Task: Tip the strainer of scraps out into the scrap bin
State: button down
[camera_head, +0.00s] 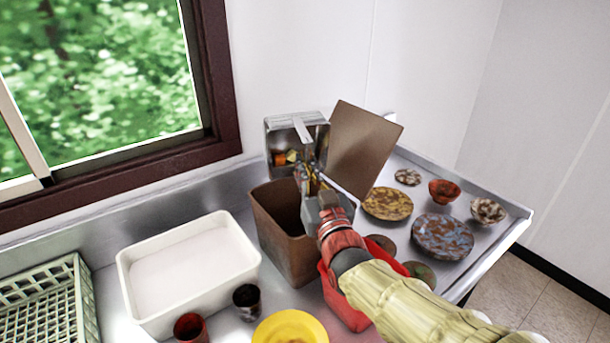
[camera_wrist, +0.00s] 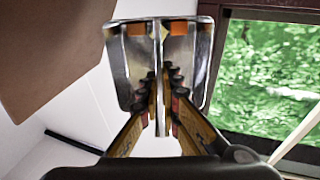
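The strainer (camera_head: 272,139) is a shiny metal box with a bar handle. It is held up above the back of the brown scrap bin (camera_head: 280,232). In the head view it looks tilted, with orange and yellow scraps (camera_head: 287,157) inside. My gripper (camera_head: 312,183) is shut on its handle. In the wrist view the handle bar runs between the fingers of my gripper (camera_wrist: 160,88), and the strainer (camera_wrist: 197,70) shows orange pieces near its far edge. The bin's brown lid (camera_head: 362,145) stands open at the right. The bin's inside is dark and partly hidden.
A white tub (camera_head: 190,268) stands left of the bin, with dark and red cups (camera_head: 247,302) and a yellow plate (camera_head: 290,328) in front. A red container (camera_head: 346,312) is beneath my arm. Plates and bowls (camera_head: 443,237) lie on the right. A green rack (camera_head: 45,310) is far left.

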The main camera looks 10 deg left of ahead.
jog(key=shift+s+f+t+y+b, duration=0.1)
jog(key=shift+f+t+y+b, duration=0.3)
jog(key=shift+b, duration=1.45)
jog(key=shift+d+f+t, duration=0.1)
jog(key=shift+f+t, duration=0.45)
jog(key=shift+t, duration=0.05)
jog(key=shift+s+d+f+t+y, duration=0.1)
jog(key=shift+s+f+t+y, duration=0.15)
jog(key=shift+t+y, duration=0.25)
jog(key=shift+r, duration=0.1)
jog(key=shift+r, duration=1.4)
jog(key=shift+w+r+g+p, duration=0.15)
jog(key=shift+r+g+p, duration=0.3)
jog(key=shift+p, duration=0.8)
jog(key=p, duration=0.2)
jog(key=r+g+h+p, duration=0.1)
jog(key=p, duration=0.2)
jog(key=shift+w+a+r+g, duration=0.15)
jog(key=shift+w+a+g, duration=0.1)
jog(key=shift+w+a, duration=0.15)
jog(key=shift+w+h+p, duration=0.1)
jog(key=shift+h+p, duration=0.2)
jog(key=shift+p, duration=0.4)
